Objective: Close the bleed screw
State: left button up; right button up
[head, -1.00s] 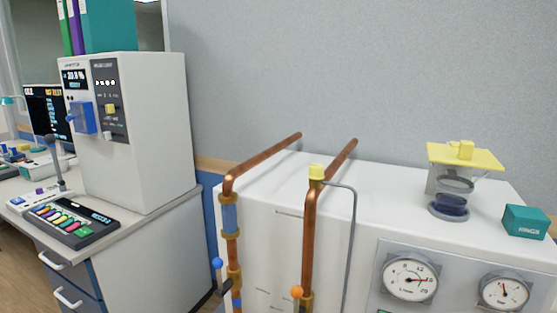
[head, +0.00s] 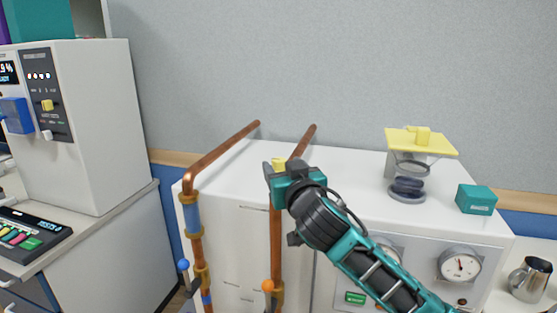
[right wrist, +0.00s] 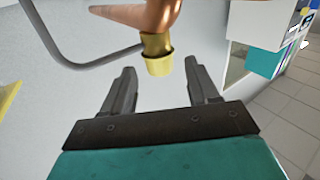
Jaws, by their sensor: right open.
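The bleed screw is a small yellow cap on top of the right copper pipe. In the head view only a bit of the screw (head: 279,163) shows behind my right gripper (head: 281,172). In the right wrist view the yellow screw (right wrist: 159,64) sits on a brass fitting on the copper pipe (right wrist: 145,18). My right gripper (right wrist: 161,88) is open. Its two fingers stand to either side, with the screw just beyond the tips and roughly centred between them. I see no contact. My left gripper is in neither view.
A second copper pipe (head: 228,150) with a blue-handled valve stands to the left. A thin grey tube (right wrist: 85,55) runs beside the screw. On the white cabinet are a yellow-lidded glass vessel (head: 420,139) and a teal box (head: 476,199). A metal jug (head: 530,280) stands at the right.

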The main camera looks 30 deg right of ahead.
aim_at(281, 166)
jog(key=shift+x, duration=1.9)
jog(key=c, duration=0.9)
